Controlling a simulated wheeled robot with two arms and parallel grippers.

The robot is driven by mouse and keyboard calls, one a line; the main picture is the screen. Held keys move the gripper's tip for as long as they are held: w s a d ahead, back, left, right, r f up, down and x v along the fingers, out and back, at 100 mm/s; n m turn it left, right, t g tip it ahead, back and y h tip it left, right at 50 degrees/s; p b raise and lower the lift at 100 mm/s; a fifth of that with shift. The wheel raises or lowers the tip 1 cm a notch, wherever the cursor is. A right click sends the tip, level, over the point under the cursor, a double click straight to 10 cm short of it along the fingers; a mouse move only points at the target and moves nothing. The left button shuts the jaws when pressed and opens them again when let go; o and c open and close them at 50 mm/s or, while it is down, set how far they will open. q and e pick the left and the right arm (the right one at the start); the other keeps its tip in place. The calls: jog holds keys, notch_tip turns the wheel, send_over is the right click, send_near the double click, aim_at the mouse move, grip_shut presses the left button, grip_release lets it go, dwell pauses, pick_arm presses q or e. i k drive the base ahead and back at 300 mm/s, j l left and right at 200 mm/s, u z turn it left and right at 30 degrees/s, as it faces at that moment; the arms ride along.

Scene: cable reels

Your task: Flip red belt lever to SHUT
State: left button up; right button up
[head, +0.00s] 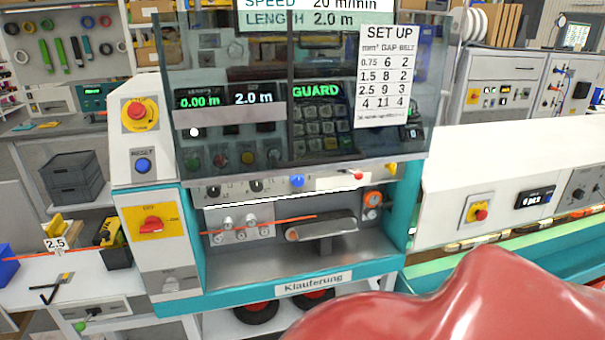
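A small red-knobbed lever (358,176) sits at the right part of a white label plate (328,184) on the strip below the machine's tinted guard. The plate's lettering is too small to read, so I cannot tell the lever's marked position. Below it, an orange wire (270,224) runs from guide rollers (240,224) to a grey belt unit (322,227) in the open bay. Neither my left nor my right gripper is in view, and no gripper touches the lever.
The tinted guard (240,140) hangs just above the lever strip. A blue knob (297,181) and black knobs (256,186) are to its left. A red emergency button (137,111) and a red rotary switch (151,225) are further left. A large glossy red surface, unidentified, covers the lower right.

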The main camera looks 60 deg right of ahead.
aim_at(358, 175)
jog(key=z, duration=2.05)
